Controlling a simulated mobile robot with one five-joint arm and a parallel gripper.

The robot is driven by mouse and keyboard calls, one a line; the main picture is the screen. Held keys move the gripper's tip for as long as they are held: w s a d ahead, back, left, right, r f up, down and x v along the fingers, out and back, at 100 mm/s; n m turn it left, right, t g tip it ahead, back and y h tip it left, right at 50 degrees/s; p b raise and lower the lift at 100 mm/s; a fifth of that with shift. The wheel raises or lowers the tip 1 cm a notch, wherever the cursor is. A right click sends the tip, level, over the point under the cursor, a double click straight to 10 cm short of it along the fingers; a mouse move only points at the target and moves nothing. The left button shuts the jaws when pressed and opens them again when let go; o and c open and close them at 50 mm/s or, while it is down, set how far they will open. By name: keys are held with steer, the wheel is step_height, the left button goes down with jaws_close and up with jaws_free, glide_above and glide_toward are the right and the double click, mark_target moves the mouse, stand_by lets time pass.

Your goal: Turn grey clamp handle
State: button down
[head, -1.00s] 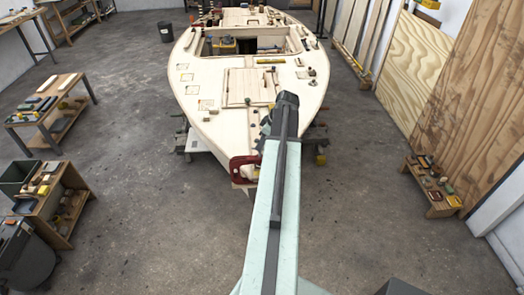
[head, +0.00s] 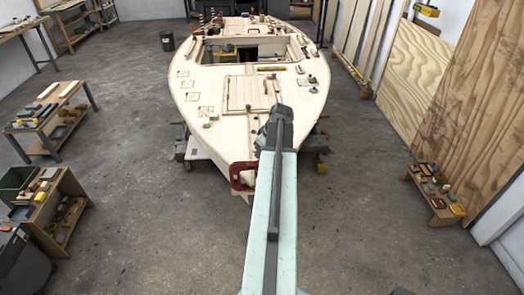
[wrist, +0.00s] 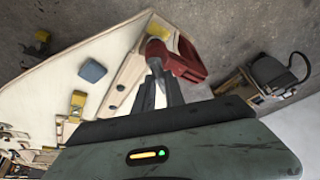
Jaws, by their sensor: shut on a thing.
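A dark red clamp (head: 242,176) sits on the bow tip of the plywood hull (head: 222,150). In the wrist view the clamp (wrist: 186,62) lies just beyond my gripper, its red frame reaching to the right of the fingertips. My gripper (wrist: 156,70) is shut at the clamp's near left side, by the hull edge. The grey handle is hard to make out there, mostly covered by the fingers, which appear closed on it. In the head view my own arm hides the fingers.
A blue-grey block (wrist: 92,71) and a yellow-topped piece (wrist: 77,102) lie on the deck in the wrist view. A low bench (head: 436,198) with small items stands at right, and a wooden shelf unit (head: 50,205) at left. Floor between is clear.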

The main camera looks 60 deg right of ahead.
steer(key=shift+m+h, duration=0.3)
steer(key=shift+m, duration=0.6)
steer(key=c, duration=1.3)
jaws_free()
steer(key=p+v, duration=0.7)
steer(key=shift+r, duration=0.35)
steer(key=shift+s+a, duration=0.1)
